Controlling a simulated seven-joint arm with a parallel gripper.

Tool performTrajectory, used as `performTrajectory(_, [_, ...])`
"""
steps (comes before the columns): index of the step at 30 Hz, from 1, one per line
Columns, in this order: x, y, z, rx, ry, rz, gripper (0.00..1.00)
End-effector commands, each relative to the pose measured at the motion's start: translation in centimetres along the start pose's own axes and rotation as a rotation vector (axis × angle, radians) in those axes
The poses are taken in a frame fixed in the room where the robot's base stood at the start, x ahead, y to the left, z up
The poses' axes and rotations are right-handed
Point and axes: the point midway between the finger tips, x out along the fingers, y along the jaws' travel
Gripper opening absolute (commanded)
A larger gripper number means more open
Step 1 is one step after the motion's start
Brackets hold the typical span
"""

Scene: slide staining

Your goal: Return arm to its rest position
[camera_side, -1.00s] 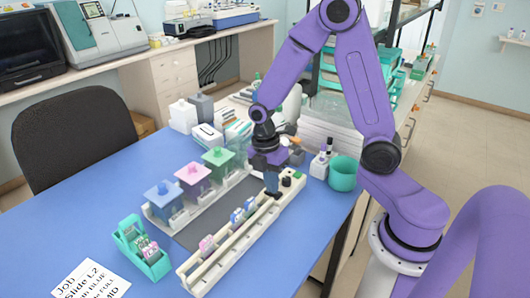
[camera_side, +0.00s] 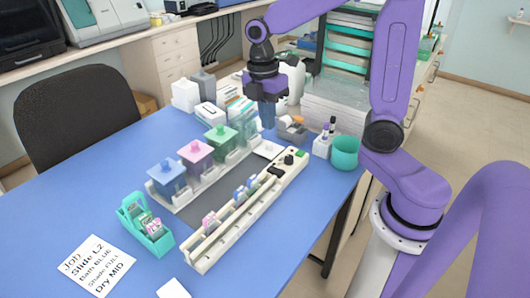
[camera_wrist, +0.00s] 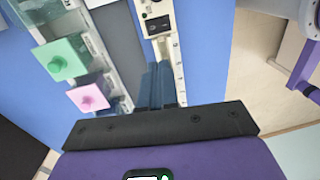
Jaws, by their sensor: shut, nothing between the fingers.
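My gripper (camera_side: 266,118) hangs above the far end of the staining row in the side view, fingers pointing down. Its fingers (camera_wrist: 160,88) are shut with nothing between them in the wrist view. Below and left stand the blue bath (camera_side: 168,178), the pink bath (camera_side: 196,159) and the green bath (camera_side: 221,142). A long white drying rail (camera_side: 243,222) holds several slides with pink and blue labels. A teal slide rack (camera_side: 146,226) with slides stands at the front left. My gripper touches none of these.
A job card (camera_side: 98,266) lies at the front left. A teal cup (camera_side: 344,152) and a white holder with small bottles (camera_side: 324,142) stand near the right table edge. White boxes (camera_side: 187,95) are behind. The blue table (camera_side: 70,200) is clear at left.

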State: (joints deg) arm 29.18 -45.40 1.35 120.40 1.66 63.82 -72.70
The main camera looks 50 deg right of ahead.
Motion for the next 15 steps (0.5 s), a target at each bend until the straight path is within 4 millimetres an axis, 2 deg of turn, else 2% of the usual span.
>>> performTrajectory(6, [0.7,-4.2,-2.4,0.092,-0.008,0.032,0.00])
performTrajectory(15, [2.0,-10.7,-4.0,0.234,0.005,0.074,0.00])
